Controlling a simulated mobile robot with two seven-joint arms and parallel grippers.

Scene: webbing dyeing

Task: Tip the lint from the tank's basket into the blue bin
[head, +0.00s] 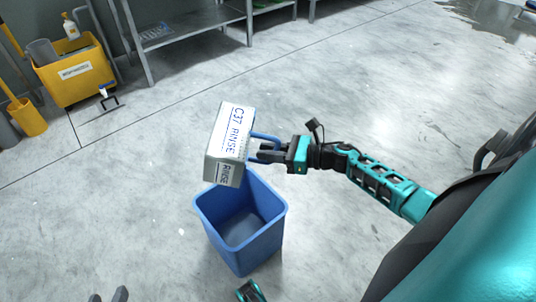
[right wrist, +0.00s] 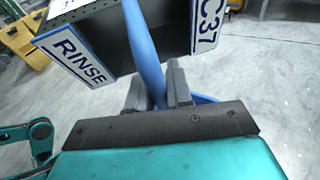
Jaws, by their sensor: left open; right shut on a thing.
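The basket (head: 231,140) is a pale box with "C37 RINSE" labels and a blue handle (head: 265,140). My right gripper (head: 265,152) is shut on that handle and holds the basket tilted above the back left rim of the blue bin (head: 262,248). In the right wrist view the blue handle (right wrist: 146,50) runs between the fingers (right wrist: 157,88), below the basket (right wrist: 72,62). The bin stands upright; its visible grey floor looks bare. No lint shows; the basket's inside is hidden in the head view. My left gripper (head: 108,296) is open and empty at the bottom edge, mostly cut off.
A yellow mop bucket (head: 78,88) with a spray bottle (head: 70,28) stands at the upper left, near a smaller yellow container (head: 27,118). A metal rack (head: 190,22) stands at the back.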

